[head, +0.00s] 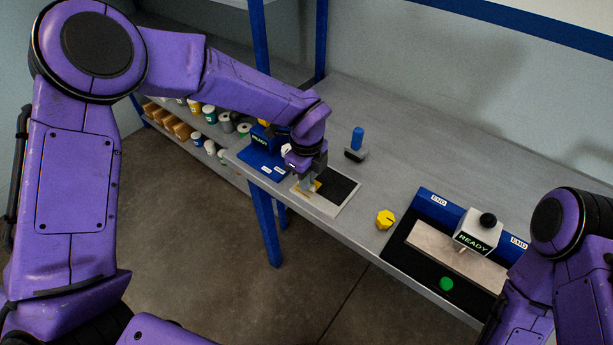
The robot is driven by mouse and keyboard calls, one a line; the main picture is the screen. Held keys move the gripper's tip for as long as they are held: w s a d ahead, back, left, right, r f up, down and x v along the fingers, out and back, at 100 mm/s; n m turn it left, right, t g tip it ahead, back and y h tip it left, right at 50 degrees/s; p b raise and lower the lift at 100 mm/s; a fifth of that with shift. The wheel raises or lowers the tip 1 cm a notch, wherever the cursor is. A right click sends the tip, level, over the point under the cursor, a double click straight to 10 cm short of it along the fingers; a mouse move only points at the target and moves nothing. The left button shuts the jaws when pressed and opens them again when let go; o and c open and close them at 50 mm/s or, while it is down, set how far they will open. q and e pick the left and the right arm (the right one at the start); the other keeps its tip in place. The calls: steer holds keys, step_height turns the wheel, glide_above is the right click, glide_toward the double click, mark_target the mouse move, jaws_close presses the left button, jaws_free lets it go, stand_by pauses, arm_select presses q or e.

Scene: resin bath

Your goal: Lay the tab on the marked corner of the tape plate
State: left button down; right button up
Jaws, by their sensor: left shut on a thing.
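The tape plate (348,208) lies flat near the left end of the grey bench. It has a pale rim, a black field on its right and yellowish marks at its left part. My left gripper (308,184) points down over the plate's left part, low and close to its surface. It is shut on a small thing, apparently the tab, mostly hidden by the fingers. A bit of yellow shows beside the fingertips; I cannot tell if it is tab or marking. I cannot tell whether the tab touches the plate. My right gripper is out of the picture.
A blue device reading READY (262,166) stands left of the plate. A blue-handled tool (357,140) stands behind it. A yellow knob (385,219) and a blue-backed station (432,206) with a green button (446,284) are to the right. The bench's back is clear.

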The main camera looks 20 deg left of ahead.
arm_select(q)
steer(key=shift+w+f, duration=0.1)
steer(key=shift+f, duration=0.4)
steer(key=shift+f+b, duration=0.35)
steer(key=shift+b, duration=0.05)
steer(key=c, duration=1.3)
jaws_free()
steer(key=shift+r, duration=0.1)
steer(key=shift+o, duration=0.2)
